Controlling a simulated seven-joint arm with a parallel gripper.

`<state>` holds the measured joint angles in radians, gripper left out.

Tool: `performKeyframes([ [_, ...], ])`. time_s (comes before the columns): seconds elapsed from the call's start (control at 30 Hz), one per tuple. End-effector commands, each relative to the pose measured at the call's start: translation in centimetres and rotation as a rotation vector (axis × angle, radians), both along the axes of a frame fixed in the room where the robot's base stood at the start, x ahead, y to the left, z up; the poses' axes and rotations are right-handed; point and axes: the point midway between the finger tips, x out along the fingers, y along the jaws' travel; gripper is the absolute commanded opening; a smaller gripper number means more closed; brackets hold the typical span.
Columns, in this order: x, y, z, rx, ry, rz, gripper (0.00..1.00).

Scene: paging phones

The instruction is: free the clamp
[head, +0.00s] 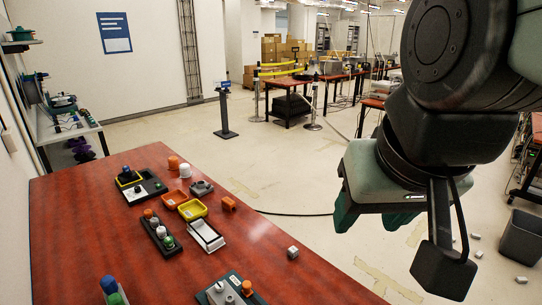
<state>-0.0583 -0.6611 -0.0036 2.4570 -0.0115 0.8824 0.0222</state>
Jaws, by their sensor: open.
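My gripper (372,215) hangs at the upper right, beyond the right edge of the red table. Its green fingers are apart and hold nothing. I cannot tell for sure which thing is the clamp. At the far left of the table, another dark base (155,185) carries a yellow ring and a grey piece. A small grey device (201,188) sits near the back. My gripper is well away from all of these.

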Motion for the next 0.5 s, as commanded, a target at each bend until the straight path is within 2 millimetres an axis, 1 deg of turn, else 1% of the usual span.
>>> performKeyframes([
  [0.03, 1.4, 0.5, -0.3, 0.006, 0.026, 0.004, 0.53],
  [0.17, 5.7, 2.3, -1.5, 0.022, 0.094, 0.006, 0.53],
  [0.2, 7.0, 2.9, -2.1, 0.026, 0.115, 0.005, 0.53],
  [0.27, 9.0, 4.0, -3.2, 0.032, 0.145, 0.004, 0.53],
  [0.3, 10.3, 4.8, -4.1, 0.034, 0.165, 0.005, 0.53],
  [0.37, 12.2, 6.0, -5.6, 0.036, 0.198, 0.002, 0.53],
  [0.4, 13.4, 6.8, -6.8, 0.037, 0.218, 0.001, 0.53],
  [0.47, 15.0, 8.2, -8.7, 0.037, 0.249, -0.001, 0.53],
  [0.5, 16.1, 9.1, -10.1, 0.036, 0.268, -0.003, 0.53],
])
